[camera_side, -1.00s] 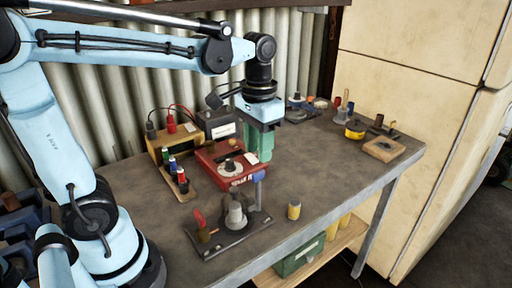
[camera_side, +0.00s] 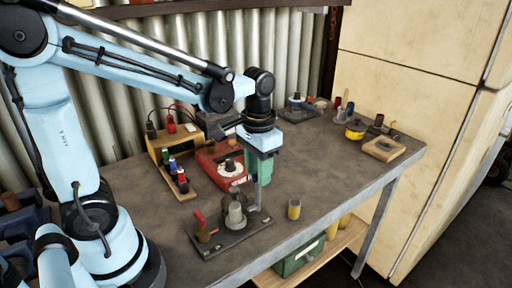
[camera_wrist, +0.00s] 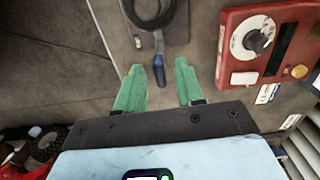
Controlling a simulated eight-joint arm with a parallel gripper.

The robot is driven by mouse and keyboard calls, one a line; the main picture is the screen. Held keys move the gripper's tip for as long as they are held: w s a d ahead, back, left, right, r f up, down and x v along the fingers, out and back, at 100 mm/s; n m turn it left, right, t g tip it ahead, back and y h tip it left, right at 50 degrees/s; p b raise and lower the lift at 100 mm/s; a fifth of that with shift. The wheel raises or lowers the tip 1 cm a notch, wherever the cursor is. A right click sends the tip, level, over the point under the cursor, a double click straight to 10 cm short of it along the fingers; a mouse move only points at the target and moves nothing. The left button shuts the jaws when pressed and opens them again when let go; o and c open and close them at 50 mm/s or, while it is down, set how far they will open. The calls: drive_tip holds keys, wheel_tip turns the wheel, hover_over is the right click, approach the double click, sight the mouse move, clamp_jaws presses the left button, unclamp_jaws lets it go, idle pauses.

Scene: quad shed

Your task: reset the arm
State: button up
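My gripper (camera_side: 258,183) is above the front part of the bench, with its green fingers pointing down. In the wrist view my gripper (camera_wrist: 159,78) is open, its two fingers well apart. A blue-tipped lever (camera_wrist: 159,70) with a grey stem shows in the gap between the fingertips; I see no contact. It belongs to a grey base plate (camera_wrist: 118,38) that also carries a dark round part (camera_wrist: 155,8). In the side view the base plate (camera_side: 215,246) holds a grey stepped knob (camera_side: 235,216) and a red-handled part (camera_side: 200,220). The blue tip is mostly hidden by my fingers there.
A red box with a dial (camera_wrist: 262,42) stands right beside the plate in the wrist view. A wooden box (camera_side: 176,141) and a strip of coloured knobs are behind. The bench's right front is clear.

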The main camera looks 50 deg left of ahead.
wheel_tip(320, 180, up, 12)
wheel_tip(320, 180, down, 12)
drive_tip(key=shift+m, duration=0.8)
wheel_tip(320, 180, up, 17)
drive_tip(key=m, duration=0.5)
idle(1.1)
drive_tip(key=shift+s, duration=0.1)
idle(1.3)
